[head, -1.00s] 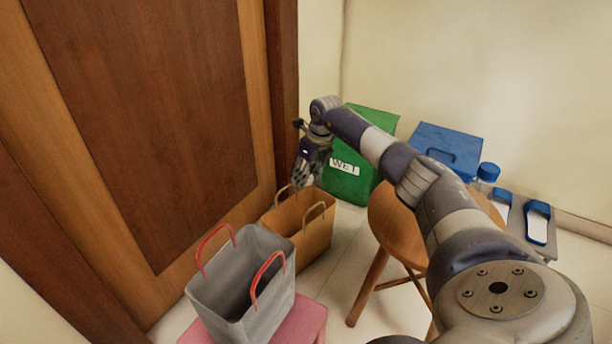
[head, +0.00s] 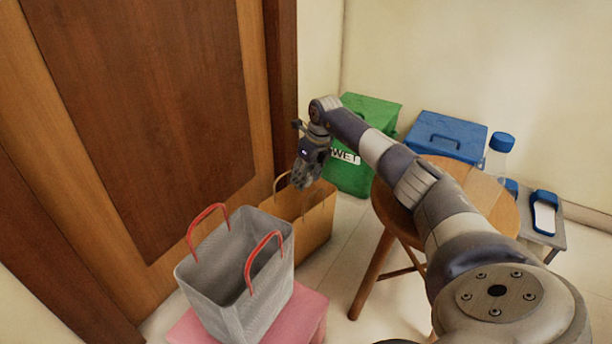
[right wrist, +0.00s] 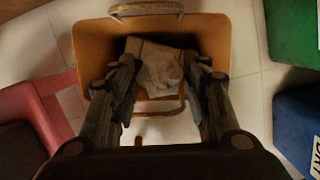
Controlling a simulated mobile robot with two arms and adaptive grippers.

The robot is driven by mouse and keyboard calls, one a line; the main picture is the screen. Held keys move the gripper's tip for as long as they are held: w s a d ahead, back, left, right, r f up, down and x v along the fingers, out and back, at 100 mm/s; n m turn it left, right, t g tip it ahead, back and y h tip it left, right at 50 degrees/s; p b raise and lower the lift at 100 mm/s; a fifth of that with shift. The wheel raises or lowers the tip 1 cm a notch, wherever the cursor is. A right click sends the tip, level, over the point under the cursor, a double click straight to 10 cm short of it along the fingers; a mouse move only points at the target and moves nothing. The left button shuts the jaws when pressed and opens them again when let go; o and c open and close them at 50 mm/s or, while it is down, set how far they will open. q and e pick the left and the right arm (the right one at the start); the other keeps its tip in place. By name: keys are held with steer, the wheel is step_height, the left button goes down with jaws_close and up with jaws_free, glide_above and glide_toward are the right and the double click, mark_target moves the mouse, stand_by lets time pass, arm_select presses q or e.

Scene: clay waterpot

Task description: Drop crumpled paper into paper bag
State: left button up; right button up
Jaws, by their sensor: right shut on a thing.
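The brown paper bag (head: 318,225) stands on the floor beside the door, with its mouth up and loop handles standing. My right gripper (head: 303,181) points down above the bag's mouth. In the right wrist view, this gripper (right wrist: 160,90) is shut on a crumpled grey-brown paper (right wrist: 157,66). The paper sits between the fingers, over the opening of the paper bag (right wrist: 215,40). In the head view the paper is hard to tell from the dark fingers. My left gripper is not in view.
A grey bag with red handles (head: 265,300) stands on a pink stool (head: 312,312), front left. A round wooden stool (head: 395,215) is at right. Behind are a green bin (head: 380,115), a blue bin (head: 455,130) and a bottle (head: 497,160). The wooden door (head: 150,120) borders the left.

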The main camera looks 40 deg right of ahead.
steer(key=o, duration=0.8)
step_height(320, 180, up, 10)
stand_by(0.5)
